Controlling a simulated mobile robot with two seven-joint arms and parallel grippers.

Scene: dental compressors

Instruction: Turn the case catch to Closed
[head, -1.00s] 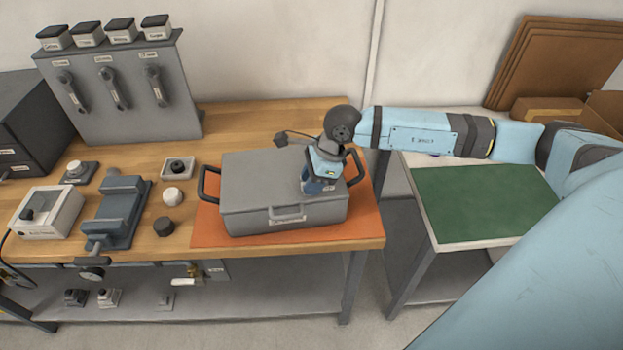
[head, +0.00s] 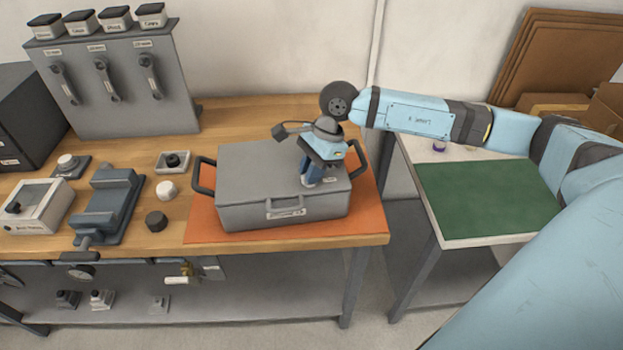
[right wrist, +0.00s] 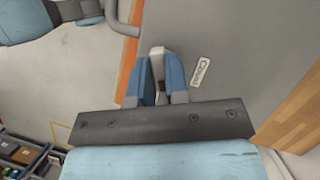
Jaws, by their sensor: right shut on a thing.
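The grey case (head: 255,195) lies shut on an orange mat (head: 375,222) at the right end of the wooden bench. My right gripper (head: 309,183) points down onto the right part of the lid. In the right wrist view its blue fingers (right wrist: 161,82) are shut on the pale grey catch (right wrist: 158,54), which shows between them. A small white label (right wrist: 201,70) lies on the lid beside the fingers; its print is too blurred to read surely. The fingers hide most of the catch in the head view. My left gripper is not in view.
The case has dark side handles and a front handle (head: 284,205). Left of it are a white knob (head: 166,190), a dark knob (head: 156,221) and a blue-grey vise (head: 107,208). A table with a green mat (head: 488,202) stands to the right, under my right arm.

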